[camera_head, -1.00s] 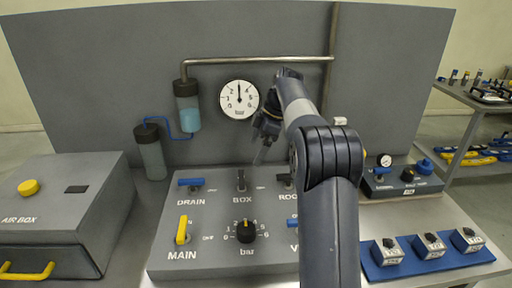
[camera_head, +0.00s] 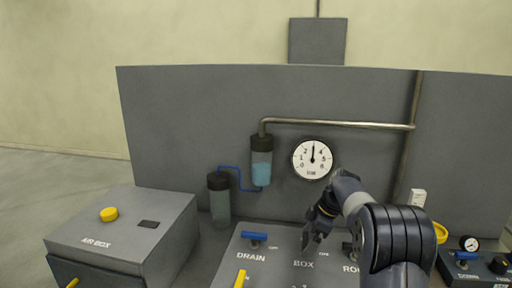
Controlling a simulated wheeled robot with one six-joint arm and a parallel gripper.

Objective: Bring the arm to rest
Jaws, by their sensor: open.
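My gripper (camera_head: 308,238) is a dark shape at the end of my arm, pointing down over the grey control panel (camera_head: 262,272). It is open, and I see nothing held in it. It hides part of the panel near the BOX label. My arm reaches in from the lower right and bends down towards the panel. I cannot tell the gap between the gripper and the panel's BOX switch.
The blue DRAIN lever (camera_head: 254,236) and yellow MAIN lever (camera_head: 240,278) are left of my gripper. The gauge (camera_head: 312,159), blue-filled filter (camera_head: 261,162) and pipe (camera_head: 340,123) are on the back board. The air box (camera_head: 125,235) stands left; a small gauge unit (camera_head: 468,262) stands right.

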